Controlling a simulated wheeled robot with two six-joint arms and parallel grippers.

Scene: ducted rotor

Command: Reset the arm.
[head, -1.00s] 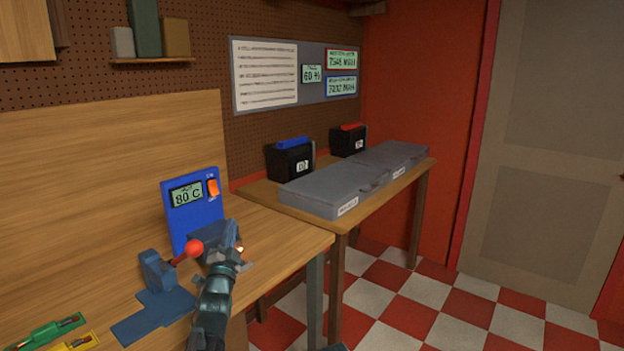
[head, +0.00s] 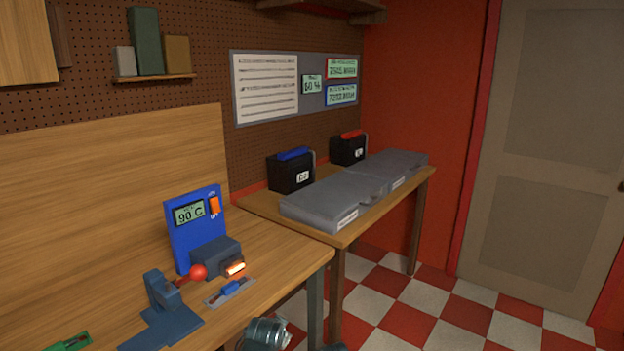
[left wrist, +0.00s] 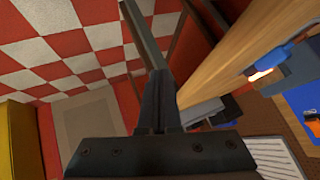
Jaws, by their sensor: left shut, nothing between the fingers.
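My left gripper (left wrist: 160,100) is shut and empty in the left wrist view, with its dark fingers together. It hangs beside the wooden table edge (left wrist: 225,65), with floor behind it. In the head view, part of my arm shows at the bottom, off the table's front edge; its fingertips cannot be made out there. The blue heater unit (head: 193,228) stands on the wooden table and reads 90 C. Its grey block (head: 214,257) has a glowing orange end (head: 235,269), which also shows in the left wrist view (left wrist: 261,74). My right gripper is not in view.
A blue press with a red-ball lever (head: 198,272) stands left of a small tray with a blue piece (head: 230,288). A green tray (head: 70,342) lies at lower left. A second table holds grey cases (head: 325,200) and black boxes. Checkered floor lies open at right.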

